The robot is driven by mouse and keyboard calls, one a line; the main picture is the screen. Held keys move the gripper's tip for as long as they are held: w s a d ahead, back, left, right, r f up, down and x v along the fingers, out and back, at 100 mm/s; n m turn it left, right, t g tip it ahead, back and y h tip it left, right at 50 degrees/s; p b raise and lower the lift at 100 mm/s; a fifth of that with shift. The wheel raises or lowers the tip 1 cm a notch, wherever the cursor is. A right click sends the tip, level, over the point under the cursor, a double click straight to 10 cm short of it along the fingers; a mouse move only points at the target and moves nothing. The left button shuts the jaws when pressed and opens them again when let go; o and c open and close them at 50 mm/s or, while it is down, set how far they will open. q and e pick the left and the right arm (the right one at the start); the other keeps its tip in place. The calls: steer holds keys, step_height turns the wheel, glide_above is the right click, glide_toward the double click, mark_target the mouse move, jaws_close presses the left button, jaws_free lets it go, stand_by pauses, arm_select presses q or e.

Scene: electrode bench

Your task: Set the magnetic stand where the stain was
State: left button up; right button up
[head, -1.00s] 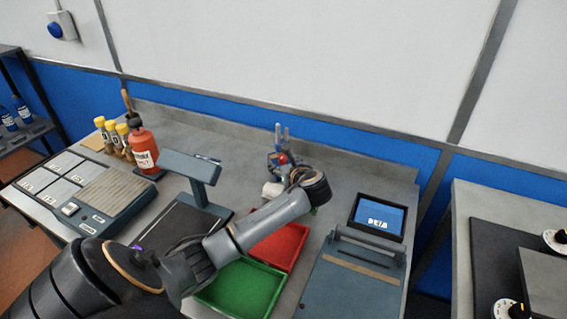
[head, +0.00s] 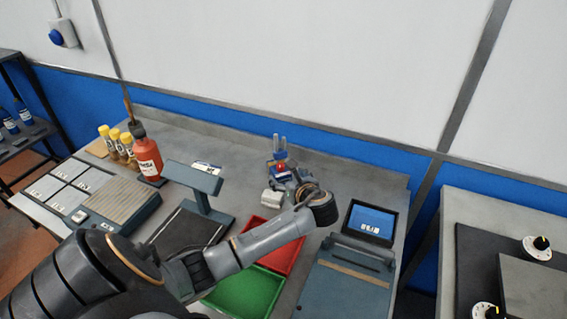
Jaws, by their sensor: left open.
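My left arm comes in from the lower left and crosses over the trays. Its left gripper (head: 296,180) is at the end of the dark wrist, mostly hidden by it. It is open, and its fingertips are hard to make out. Just past it stands a small blue item with a red spot (head: 281,168) and two upright grey prongs. I cannot tell whether this is the magnetic stand, or whether the gripper touches it. A small pale block (head: 271,198) lies just left of the wrist. No stain is discernible. My right gripper is out of view.
A red tray (head: 270,228) and green tray (head: 232,296) lie under my forearm. A blue-grey device with a screen (head: 371,221) is on the right. A raised-arm device (head: 193,178), orange-red bottle (head: 148,158) and yellow-capped bottles (head: 125,146) stand left. The back-right bench surface looks clear.

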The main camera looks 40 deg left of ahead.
arm_select(q)
steer(key=p+v, duration=0.3)
steer(key=v, duration=0.1)
steer(key=shift+s+d+r, duration=0.1)
steer(key=shift+r, duration=0.2)
steer(key=shift+p+v, duration=0.8)
steer(key=shift+v, duration=0.05)
steer(key=shift+d+f, duration=0.1)
steer(key=shift+f, duration=0.1)
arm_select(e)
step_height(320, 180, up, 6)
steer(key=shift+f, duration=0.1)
arm_select(q)
steer(key=shift+s, duration=0.1)
